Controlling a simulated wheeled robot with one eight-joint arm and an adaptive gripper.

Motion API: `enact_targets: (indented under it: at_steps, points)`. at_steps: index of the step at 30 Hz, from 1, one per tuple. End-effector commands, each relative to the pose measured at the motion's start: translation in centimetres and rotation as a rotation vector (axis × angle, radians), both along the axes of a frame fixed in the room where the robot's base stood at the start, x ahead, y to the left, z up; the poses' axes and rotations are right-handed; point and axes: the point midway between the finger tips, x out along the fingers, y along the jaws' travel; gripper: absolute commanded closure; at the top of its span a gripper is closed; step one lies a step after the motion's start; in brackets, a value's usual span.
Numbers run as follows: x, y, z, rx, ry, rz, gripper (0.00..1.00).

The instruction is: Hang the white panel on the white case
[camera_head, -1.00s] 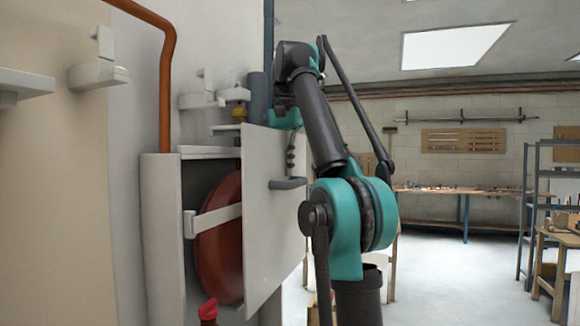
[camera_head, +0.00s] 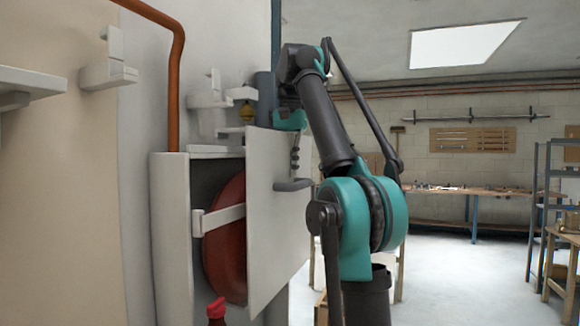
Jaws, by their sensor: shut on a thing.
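The white panel (camera_head: 272,225) is a flat upright sheet, slightly tilted, in front of the right part of the white case (camera_head: 172,240). A dark grey handle (camera_head: 293,185) is on its outer face. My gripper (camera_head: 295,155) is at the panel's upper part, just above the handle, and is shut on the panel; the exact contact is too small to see. The case is open on its left side, showing a round red vessel (camera_head: 225,240) behind a white bracket (camera_head: 218,220). The panel hides the case's right side, so I cannot tell whether they touch.
An orange pipe (camera_head: 175,80) runs down the wall to the case top. A red object (camera_head: 216,308) stands low in front. A workbench (camera_head: 465,192) and shelf (camera_head: 535,220) are at the back right.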

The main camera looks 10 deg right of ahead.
Motion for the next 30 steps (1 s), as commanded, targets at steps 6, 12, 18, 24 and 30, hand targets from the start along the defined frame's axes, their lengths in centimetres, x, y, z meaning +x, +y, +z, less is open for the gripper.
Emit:
enact_targets:
  at_steps: [6,12,18,24,30]
  points:
    - [-0.1,0.0,-1.1,0.000,0.000,0.000,1.00]
    - [-0.1,0.0,-1.9,0.001,-0.001,0.000,1.00]
    - [-0.1,0.0,-2.4,0.001,-0.001,0.000,1.00]
    - [-0.1,0.0,-2.5,0.001,-0.001,0.000,1.00]
    - [-0.1,0.0,-2.5,0.001,-0.001,0.000,1.00]
